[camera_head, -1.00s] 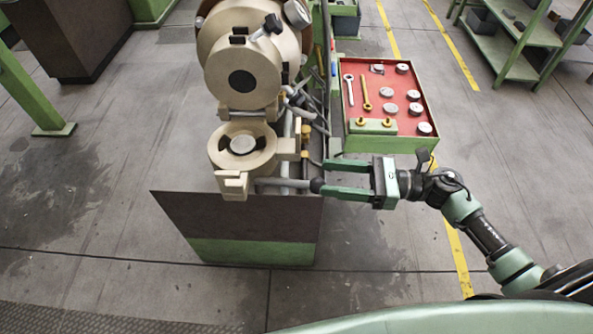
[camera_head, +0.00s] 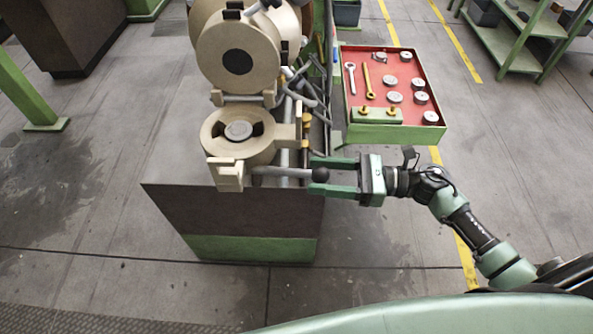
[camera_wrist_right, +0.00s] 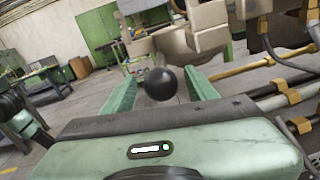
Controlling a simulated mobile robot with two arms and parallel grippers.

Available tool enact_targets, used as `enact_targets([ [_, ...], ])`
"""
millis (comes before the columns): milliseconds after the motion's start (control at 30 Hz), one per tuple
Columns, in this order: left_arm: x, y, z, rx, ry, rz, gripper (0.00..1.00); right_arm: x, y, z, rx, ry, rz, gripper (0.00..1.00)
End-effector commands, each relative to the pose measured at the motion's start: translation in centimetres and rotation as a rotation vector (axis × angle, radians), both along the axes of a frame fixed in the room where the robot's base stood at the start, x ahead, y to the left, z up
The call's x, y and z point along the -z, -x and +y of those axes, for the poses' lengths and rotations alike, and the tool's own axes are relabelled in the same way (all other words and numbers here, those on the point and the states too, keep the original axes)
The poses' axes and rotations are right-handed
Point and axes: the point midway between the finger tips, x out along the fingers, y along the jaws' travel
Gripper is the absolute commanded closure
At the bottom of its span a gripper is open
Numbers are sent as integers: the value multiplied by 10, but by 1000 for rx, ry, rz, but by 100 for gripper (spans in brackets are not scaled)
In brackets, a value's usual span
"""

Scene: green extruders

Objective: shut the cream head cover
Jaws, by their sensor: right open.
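The cream head cover (camera_head: 222,47) is a thick round disc with a dark centre. It stands raised, hinged behind the cream head ring (camera_head: 211,146), whose opening shows a grey disc (camera_head: 238,130). A grey rod (camera_head: 275,171) sticks out to the right from a block at the ring's front and ends in a black ball knob (camera_head: 320,174). My right gripper (camera_head: 315,174) is open, with its green fingers on either side of the knob. The wrist view shows the black knob (camera_wrist_right: 160,83) between the spread fingers, apparently touching neither. My left gripper is out of view.
A red-lined tray (camera_head: 372,95) with wrenches and several round metal parts stands right of the machine, just beyond my right gripper. Pipes (camera_head: 318,105) run along the machine's right side. A green shelf (camera_head: 515,45) stands far right. Floor in front is clear.

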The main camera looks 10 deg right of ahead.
Motion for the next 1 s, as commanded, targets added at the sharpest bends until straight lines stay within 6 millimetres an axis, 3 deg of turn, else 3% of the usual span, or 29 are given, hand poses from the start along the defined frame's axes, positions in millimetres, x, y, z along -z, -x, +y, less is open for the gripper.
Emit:
enact_targets([
  [300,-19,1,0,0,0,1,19,-3,-17,44,0,-3,0,42],
  [667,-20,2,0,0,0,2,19,0,-20,52,1,0,0,42],
  [700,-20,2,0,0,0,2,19,0,-20,52,1,0,0,45],
  [900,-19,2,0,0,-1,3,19,0,-19,52,1,0,1,100],
  [1000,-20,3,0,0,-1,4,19,0,-19,52,1,0,1,100],
])
